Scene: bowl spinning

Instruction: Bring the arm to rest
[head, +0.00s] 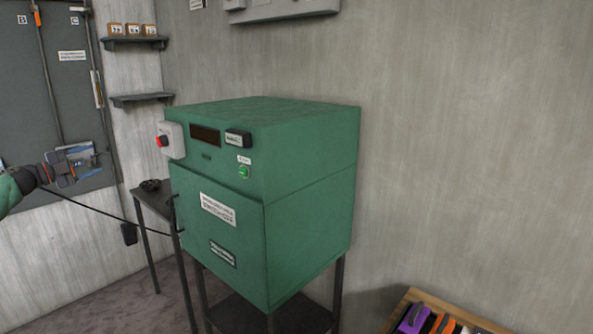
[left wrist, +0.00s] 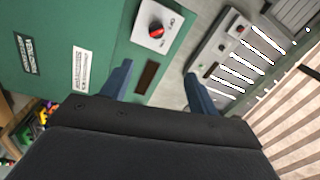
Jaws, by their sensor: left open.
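My left arm (head: 14,190) comes in at the left edge of the head view, its green link ending in a dark wrist. My left gripper (head: 88,164) is held in the air left of the green cabinet (head: 310,160), in front of the grey wall panel. In the left wrist view the two blue-grey fingers of the left gripper (left wrist: 160,82) stand wide apart with nothing between them. Beyond them the cabinet's green front (left wrist: 75,22) shows, with the red knob (left wrist: 156,31) on its pale plate. My right gripper is not in view.
The cabinet stands on a dark metal stand (head: 338,285). A small side table (head: 150,200) is left of it. Two wall shelves (head: 140,98) hang behind; the upper one holds small boxes. A wooden tray (head: 400,304) with coloured items is at the bottom right.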

